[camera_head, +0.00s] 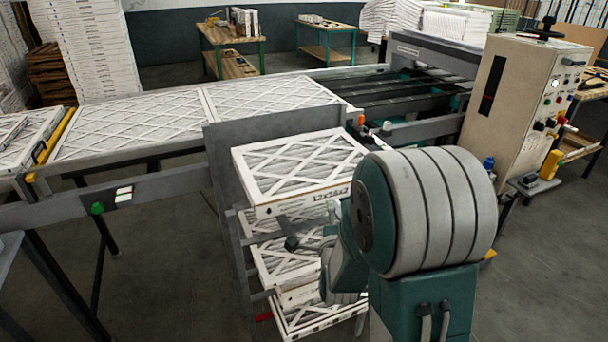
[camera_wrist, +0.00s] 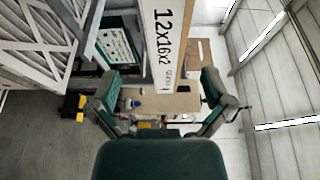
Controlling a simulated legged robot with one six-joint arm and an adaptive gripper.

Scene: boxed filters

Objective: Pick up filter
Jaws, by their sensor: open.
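The top boxed filter (camera_head: 300,165) lies flat on a rack beside the conveyor, with a white frame, lattice face and "12x16x2" on its edge. In the wrist view the printed edge of this filter (camera_wrist: 165,40) runs down from the top toward the space between my fingers. My gripper (camera_wrist: 160,84) is open, with one finger on each side of that edge and a gap on both sides. No contact is visible. In the head view my arm largely hides the gripper near the filter's right corner. More filters (camera_head: 285,262) are stacked below on the rack.
The conveyor (camera_head: 165,180) carries large filters (camera_head: 130,125) behind the rack. A control box (camera_head: 525,100) with buttons stands at the right. A tall stack of white filters (camera_head: 90,50) is at the back left. Two workbenches (camera_head: 232,62) stand behind. Floor at the front left is partly clear.

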